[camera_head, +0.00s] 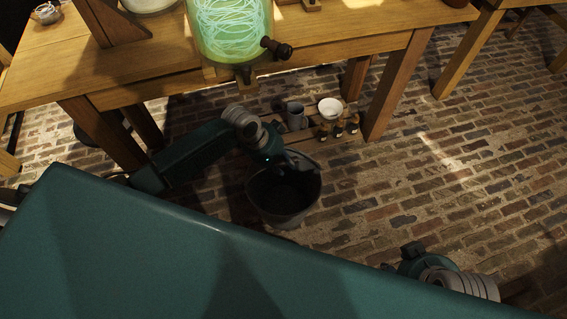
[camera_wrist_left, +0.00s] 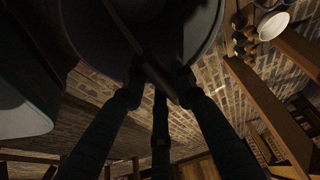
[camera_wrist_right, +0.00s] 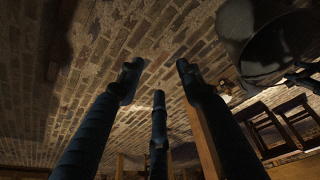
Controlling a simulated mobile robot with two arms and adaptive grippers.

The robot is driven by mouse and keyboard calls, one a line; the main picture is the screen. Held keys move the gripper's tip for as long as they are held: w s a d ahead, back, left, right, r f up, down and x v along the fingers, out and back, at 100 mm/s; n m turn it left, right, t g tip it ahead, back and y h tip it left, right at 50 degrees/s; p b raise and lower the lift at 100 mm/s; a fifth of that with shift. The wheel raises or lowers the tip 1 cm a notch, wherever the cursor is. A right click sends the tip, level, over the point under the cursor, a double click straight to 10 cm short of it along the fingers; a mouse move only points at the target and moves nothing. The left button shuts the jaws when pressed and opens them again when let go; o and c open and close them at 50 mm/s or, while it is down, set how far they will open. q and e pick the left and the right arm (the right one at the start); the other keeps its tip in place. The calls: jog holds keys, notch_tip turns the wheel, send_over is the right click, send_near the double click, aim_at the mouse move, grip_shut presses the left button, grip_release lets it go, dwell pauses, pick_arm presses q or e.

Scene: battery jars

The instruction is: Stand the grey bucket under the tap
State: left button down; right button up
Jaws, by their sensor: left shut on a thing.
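The grey bucket (camera_head: 284,213) is at the centre of the head view, over the brick floor in front of the table. My left gripper (camera_wrist_left: 160,85) is shut on its handle, a dark bar between the fingers in the left wrist view. I cannot tell whether the bucket touches the floor. The tap (camera_head: 276,47), with a dark wooden knob, is on the glowing green jar (camera_head: 228,28) at the table's front edge. The bucket is below and to the right of it in the picture. My right gripper (camera_wrist_right: 155,85) is open and empty, with fingers apart.
The wooden table (camera_head: 350,28) has thick legs near the bucket. A low slatted shelf (camera_head: 300,136) under it holds a grey mug (camera_head: 295,115), a white bowl (camera_head: 330,108) and small bottles. My teal body fills the front. Brick floor to the right is clear.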

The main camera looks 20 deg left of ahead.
pick_arm(q)
jog(key=shift+w, duration=0.1)
jog(key=c, duration=1.4)
grip_release()
